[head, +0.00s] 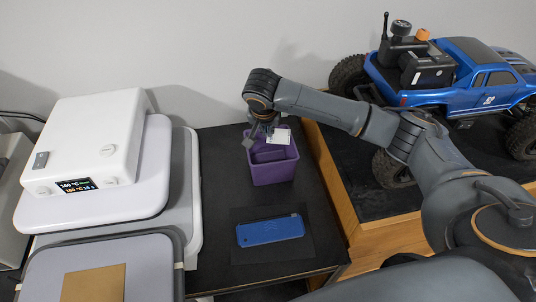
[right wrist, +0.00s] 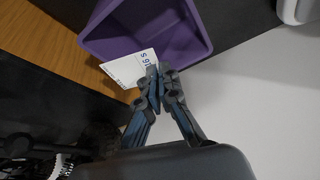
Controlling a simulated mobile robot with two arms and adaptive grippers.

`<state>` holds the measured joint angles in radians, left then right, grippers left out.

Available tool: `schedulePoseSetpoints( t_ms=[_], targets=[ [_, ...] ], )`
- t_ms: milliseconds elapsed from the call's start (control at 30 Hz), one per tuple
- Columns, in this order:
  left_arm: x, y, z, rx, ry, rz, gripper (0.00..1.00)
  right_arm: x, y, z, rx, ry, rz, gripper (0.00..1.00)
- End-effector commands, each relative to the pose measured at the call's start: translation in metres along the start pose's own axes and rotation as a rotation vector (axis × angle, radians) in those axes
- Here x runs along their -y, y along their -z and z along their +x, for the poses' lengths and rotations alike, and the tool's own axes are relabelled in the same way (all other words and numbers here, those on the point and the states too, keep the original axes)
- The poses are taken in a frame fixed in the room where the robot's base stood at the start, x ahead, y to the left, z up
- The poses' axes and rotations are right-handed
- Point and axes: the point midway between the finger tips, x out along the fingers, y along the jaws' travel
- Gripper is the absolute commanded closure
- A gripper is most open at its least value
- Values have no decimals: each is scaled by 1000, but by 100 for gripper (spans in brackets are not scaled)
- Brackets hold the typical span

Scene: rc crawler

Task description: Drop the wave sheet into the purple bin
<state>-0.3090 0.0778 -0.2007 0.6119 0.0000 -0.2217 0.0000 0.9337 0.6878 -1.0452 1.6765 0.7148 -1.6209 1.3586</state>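The wave sheet (right wrist: 127,69) is a small white sheet with printed dark characters. In the right wrist view, my right gripper (right wrist: 157,72) has its fingertips together on the sheet's edge. The white sheet (head: 279,136) shows at the bin's back rim. The bin stands upright on the dark table. My left gripper is not in view.
A blue phone-like panel (head: 270,230) lies on a dark mat in front of the bin. A white heat press (head: 88,150) stands left. A blue RC crawler (head: 470,88) stands on the wood-edged bench (head: 335,185) at right. The wall is close behind the bin.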

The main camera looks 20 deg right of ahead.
Motion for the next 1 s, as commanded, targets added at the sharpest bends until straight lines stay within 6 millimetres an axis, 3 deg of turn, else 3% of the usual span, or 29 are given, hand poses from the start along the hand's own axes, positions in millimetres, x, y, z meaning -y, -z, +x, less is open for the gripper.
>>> schedulePoseSetpoints(
  t_ms=[300,633,800,1000],
  targets=[
    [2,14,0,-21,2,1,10,0,-11,26,-1,-1,-1,100],
    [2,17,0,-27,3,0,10,0,-12,29,-1,0,-1,100],
    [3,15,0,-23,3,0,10,0,-12,29,-1,1,-1,68],
    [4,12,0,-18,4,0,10,0,-12,29,0,1,-2,68]
  ],
)
